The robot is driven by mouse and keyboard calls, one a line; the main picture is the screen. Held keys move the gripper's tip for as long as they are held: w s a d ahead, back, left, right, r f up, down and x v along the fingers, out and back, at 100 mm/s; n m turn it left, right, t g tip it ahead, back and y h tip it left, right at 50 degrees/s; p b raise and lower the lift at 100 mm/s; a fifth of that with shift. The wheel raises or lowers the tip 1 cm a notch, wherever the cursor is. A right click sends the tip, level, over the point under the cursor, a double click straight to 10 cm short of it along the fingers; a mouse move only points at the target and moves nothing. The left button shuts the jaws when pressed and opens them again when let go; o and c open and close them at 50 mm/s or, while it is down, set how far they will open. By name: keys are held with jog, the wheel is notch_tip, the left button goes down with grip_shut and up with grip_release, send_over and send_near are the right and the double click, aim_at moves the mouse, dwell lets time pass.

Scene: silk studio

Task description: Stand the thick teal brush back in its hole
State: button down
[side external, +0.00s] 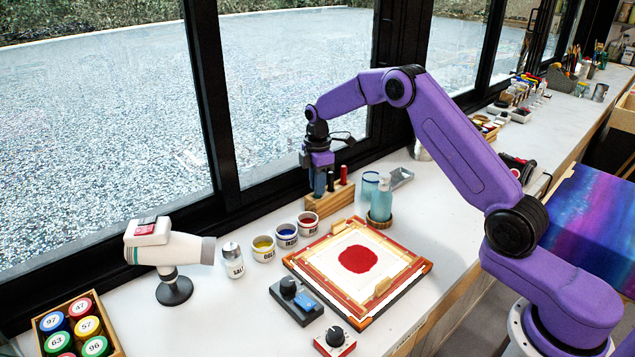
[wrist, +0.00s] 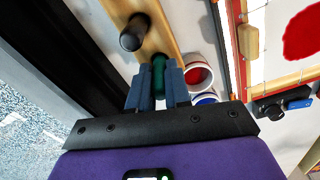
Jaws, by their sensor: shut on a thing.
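My gripper (side external: 324,184) points down over the left part of the wooden brush block (side external: 326,204). In the wrist view, the blue fingers of my gripper (wrist: 158,88) are shut on the thick teal brush (wrist: 158,70), one finger on each side. The brush is upright over the near end of the block (wrist: 164,38). Its lower end is hidden, so I cannot tell whether it is in a hole or above it. A dark-handled brush (wrist: 133,36) stands in the block beside it, and a red one (side external: 343,173) shows in the side view.
Paint pots (side external: 308,222) stand just left of the block, and one with red paint (wrist: 198,74) is close to my fingers. The black window frame (side external: 270,200) runs behind.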

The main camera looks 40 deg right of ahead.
jog(key=shift+f, duration=0.3)
dwell(0.5)
jog(key=c, duration=1)
grip_release()
jog(key=shift+r, duration=0.1)
notch_tip(320, 180, up, 17)
jog(key=shift+r, duration=0.15)
